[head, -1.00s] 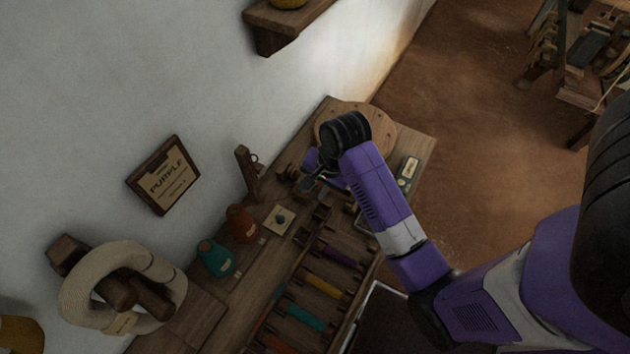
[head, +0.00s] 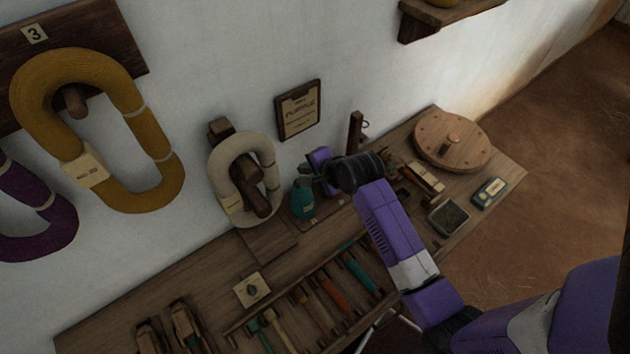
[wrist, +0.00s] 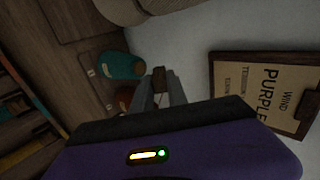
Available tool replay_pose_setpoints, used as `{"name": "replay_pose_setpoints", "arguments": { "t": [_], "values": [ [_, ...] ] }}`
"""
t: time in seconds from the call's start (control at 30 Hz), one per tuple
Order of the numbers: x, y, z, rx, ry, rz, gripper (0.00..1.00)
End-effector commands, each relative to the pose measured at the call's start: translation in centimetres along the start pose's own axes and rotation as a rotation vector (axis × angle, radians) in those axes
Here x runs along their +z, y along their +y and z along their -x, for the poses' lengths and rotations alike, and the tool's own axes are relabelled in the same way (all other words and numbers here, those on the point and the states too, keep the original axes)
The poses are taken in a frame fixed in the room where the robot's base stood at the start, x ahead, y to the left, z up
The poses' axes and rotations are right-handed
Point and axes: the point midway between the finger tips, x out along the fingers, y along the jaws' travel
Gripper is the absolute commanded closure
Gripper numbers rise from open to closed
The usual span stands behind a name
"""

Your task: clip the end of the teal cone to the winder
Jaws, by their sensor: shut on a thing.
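The teal cone (head: 302,203) stands on the bench, just below and left of my gripper in the head view. It also shows in the wrist view (wrist: 122,66), with an orange-red cone (wrist: 123,98) beside it. A round wooden wheel with a knob (head: 437,133), perhaps part of the winder, lies at the bench's far right. My wrist hides what is between.
A wooden post (head: 355,132) with a hook stands behind my gripper. A plaque reading PURPLE (head: 298,110) and a cream skein on pegs (head: 218,160) are on the wall. A dark dish (head: 449,218) is at right.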

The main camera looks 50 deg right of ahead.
Motion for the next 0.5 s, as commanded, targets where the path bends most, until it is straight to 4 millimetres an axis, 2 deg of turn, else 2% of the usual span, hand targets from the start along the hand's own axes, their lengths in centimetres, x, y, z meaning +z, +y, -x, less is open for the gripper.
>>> {"name": "replay_pose_setpoints", "arguments": {
  "t": [0.27,0.5],
  "values": [
    [0.1,0.4,-0.4,-0.024,0.0,0.001,1.0],
    [0.1,1.7,-1.6,-0.021,-0.001,0.001,1.0]
  ]
}}
